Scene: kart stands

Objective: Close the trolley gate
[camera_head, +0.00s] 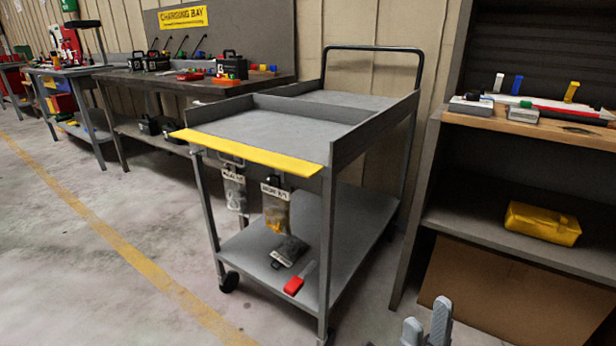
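The grey trolley (345,113) stands in the middle of the view, with raised walls around its upper tray. Its yellow gate (245,149) is along the near end of the tray. The gate lies folded outward, close to flat, so the near end of the tray is open. My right gripper (427,328) shows only its two grey fingertips at the bottom edge, right of the trolley and below it in the picture. The fingertips are apart with nothing between them, and they do not touch the trolley. My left gripper is out of view.
Pouches (276,208) hang under the trolley's near end, and a red-handled tool (299,279) lies on its lower shelf. A shelf unit (468,205) with a yellow pouch (541,223) stands close on the right. Workbenches (185,86) line the back left. The left floor is clear.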

